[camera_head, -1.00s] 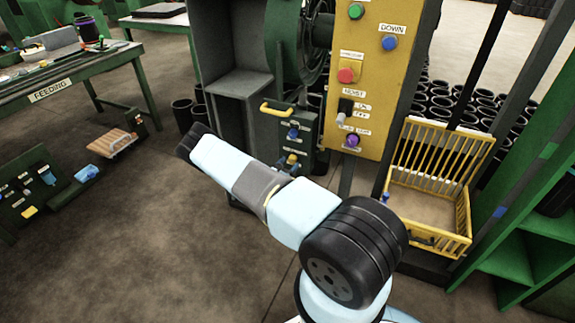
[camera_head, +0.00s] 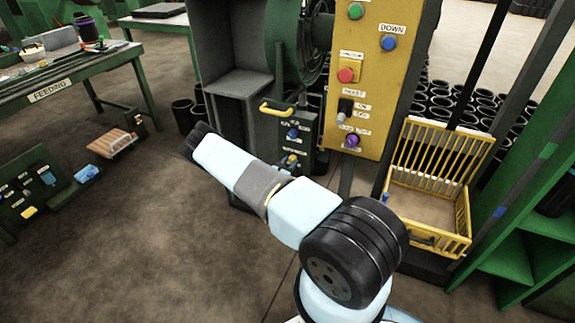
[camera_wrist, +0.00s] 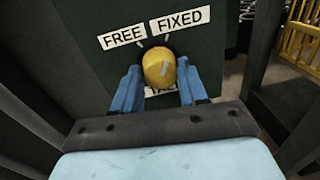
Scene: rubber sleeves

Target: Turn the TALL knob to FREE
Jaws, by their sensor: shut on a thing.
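The yellow knob (camera_wrist: 158,74) sits on a dark green panel (camera_wrist: 75,65) in the wrist view. The FREE label (camera_wrist: 122,35) is up and left of the knob. Another label under the knob is mostly hidden. My gripper (camera_wrist: 159,68) has its blue fingers on the knob's left and right sides, shut on it. In the head view a small yellow knob (camera_head: 291,160) shows low on the green panel, just above my arm. My fingers are not clear there.
A blue knob (camera_head: 292,133) and a yellow handle (camera_head: 277,108) are above on the same panel. A yellow control board (camera_head: 372,60) stands to the right, with a yellow wire basket (camera_head: 436,181) beside it. Open floor lies to the left.

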